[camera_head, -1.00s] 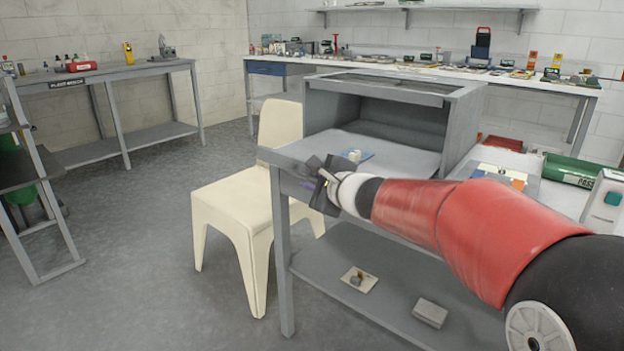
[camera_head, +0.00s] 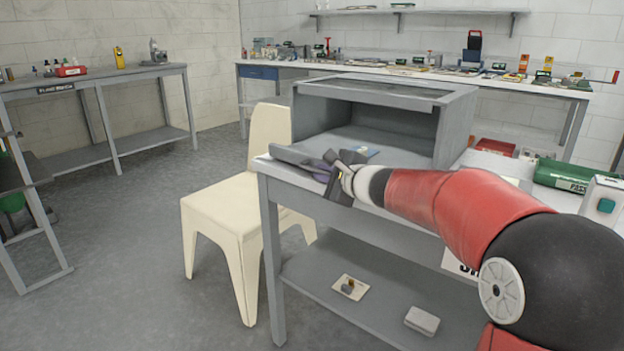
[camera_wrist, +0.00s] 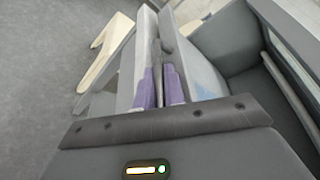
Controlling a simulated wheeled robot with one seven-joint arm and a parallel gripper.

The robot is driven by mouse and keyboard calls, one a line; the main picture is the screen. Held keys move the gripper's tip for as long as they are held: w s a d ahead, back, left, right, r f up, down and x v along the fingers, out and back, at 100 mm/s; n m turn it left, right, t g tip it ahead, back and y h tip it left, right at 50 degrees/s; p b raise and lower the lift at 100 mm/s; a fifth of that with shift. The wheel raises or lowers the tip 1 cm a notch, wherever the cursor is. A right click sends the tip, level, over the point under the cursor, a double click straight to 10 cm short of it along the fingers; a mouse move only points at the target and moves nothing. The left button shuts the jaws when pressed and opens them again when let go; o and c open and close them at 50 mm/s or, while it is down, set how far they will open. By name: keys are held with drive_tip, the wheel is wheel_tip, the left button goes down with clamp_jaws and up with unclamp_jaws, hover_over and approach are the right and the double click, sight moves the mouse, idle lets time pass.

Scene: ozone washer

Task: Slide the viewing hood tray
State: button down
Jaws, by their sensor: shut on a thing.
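The grey viewing hood (camera_head: 455,118) stands on a grey table, its open front facing left. Its tray (camera_head: 292,155) sticks out of the opening toward the table's left edge, with a small blue item (camera_head: 366,152) lying on it. My gripper (camera_head: 332,176) is at the tray's front edge and is shut on it. In the wrist view, the purple fingers of my gripper (camera_wrist: 162,86) sit on either side of the tray's grey front lip (camera_wrist: 149,45). The fingers partly hide the lip.
A cream chair (camera_head: 232,215) stands close to the table's left side. The table's lower shelf (camera_head: 385,290) holds a small card and a grey block. A green cylinder (camera_head: 570,178) and a white device (camera_head: 603,205) are at the right.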

drive_tip(key=shift+w+d, duration=0.3)
drive_tip(key=shift+w, duration=0.05)
drive_tip(key=c, duration=1.8)
unclamp_jaws()
drive_tip(key=shift+o, duration=0.2)
drive_tip(key=shift+s, duration=0.1)
drive_tip(key=b+v, duration=0.1)
drive_tip(key=v, duration=0.6)
drive_tip(key=shift+s+d+r, duration=0.15)
drive_tip(key=shift+s+d, duration=0.05)
drive_tip(key=shift+s, duration=0.1)
